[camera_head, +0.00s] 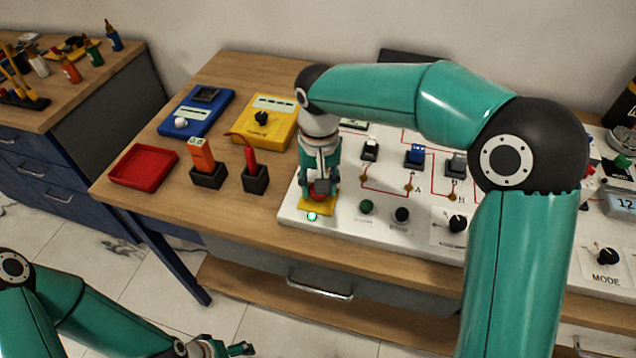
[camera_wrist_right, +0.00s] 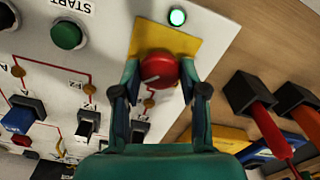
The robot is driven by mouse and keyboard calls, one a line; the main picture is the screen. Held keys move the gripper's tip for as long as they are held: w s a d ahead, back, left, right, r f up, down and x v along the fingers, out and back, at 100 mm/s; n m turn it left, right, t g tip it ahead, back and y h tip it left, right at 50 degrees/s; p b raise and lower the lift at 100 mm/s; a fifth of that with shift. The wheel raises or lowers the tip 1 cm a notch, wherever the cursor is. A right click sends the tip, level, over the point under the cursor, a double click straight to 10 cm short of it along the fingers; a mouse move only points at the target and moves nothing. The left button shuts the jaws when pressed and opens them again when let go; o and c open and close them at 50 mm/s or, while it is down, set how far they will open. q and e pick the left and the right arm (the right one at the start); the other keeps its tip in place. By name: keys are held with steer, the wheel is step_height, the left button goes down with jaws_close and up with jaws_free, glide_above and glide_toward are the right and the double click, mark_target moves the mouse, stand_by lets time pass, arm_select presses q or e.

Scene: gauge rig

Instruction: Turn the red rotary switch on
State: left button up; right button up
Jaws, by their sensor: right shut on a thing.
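The red rotary switch (camera_head: 319,189) sits on a yellow plate (camera_head: 318,206) at the left end of the white panel (camera_head: 290,208). In the wrist view the red knob (camera_wrist_right: 158,66) shows a short white mark pointing to the lower left. A small lamp beside the plate glows green (camera_wrist_right: 177,17); it also shows in the head view (camera_head: 312,217). My right gripper (camera_wrist_right: 160,78) is shut on the red knob, one finger on each side. My left gripper (camera_head: 228,348) is low at the bottom edge, away from the panel and partly cut off; its opening is unclear.
The panel also has a green button (camera_head: 367,207), a black button (camera_head: 402,214) and black knobs. Left of it on the wooden table are a red tray (camera_head: 143,165), blue and yellow meters, and two probes in black holders. My right arm covers part of the panel.

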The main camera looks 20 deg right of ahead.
steer(key=o, duration=0.9)
steer(key=shift+w+r, duration=0.15)
steer(key=shift+o, duration=1.2)
step_height(320, 180, up, 12)
